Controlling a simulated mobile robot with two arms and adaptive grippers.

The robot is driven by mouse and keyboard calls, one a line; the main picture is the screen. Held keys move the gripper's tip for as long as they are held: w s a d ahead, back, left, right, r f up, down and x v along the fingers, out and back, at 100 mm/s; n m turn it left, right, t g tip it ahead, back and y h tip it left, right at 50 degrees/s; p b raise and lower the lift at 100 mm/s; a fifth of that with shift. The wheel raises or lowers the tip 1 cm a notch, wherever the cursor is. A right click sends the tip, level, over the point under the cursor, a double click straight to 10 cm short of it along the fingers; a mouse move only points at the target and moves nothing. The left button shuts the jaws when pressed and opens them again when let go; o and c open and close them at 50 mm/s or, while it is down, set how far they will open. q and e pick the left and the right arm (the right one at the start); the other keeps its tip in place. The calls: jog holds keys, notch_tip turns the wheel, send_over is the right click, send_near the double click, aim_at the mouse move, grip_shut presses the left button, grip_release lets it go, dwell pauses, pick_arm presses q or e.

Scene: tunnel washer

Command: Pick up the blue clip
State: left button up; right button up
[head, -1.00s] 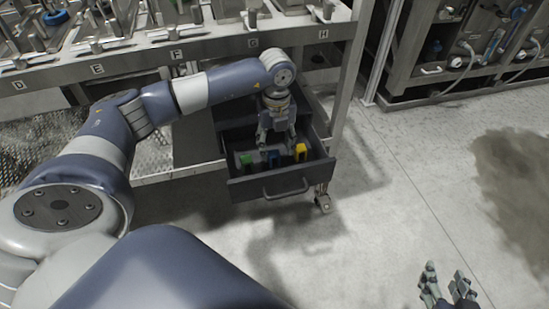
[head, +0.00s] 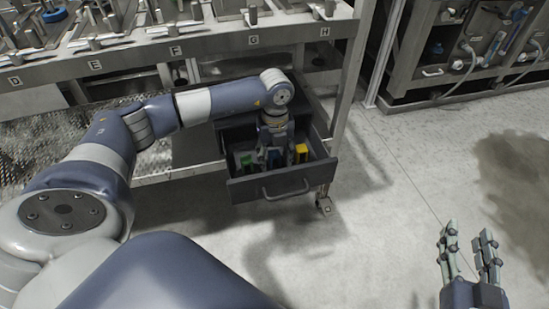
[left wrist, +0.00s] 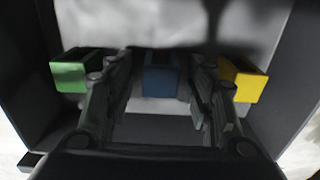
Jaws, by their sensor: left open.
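The blue clip (left wrist: 160,75) stands in the open drawer (head: 245,188), between a green clip (left wrist: 72,72) and a yellow clip (left wrist: 245,80). My left gripper (head: 274,160) is lowered into the drawer. In the left wrist view its open fingers (left wrist: 160,95) lie on either side of the blue clip, with gaps visible to it. In the head view the gripper mostly hides the blue clip. My right gripper (head: 469,235) is open and empty over the floor at the lower right.
The green clip (head: 246,161) and yellow clip (head: 301,153) stand close to either side of the left gripper. Drawer walls enclose it. A metal workbench (head: 190,52) with lettered slots is above the drawer.

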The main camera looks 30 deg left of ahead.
pick_arm(q)
jog(key=c, duration=1)
jog(key=shift+o, duration=0.2)
jog(key=shift+r, duration=0.1)
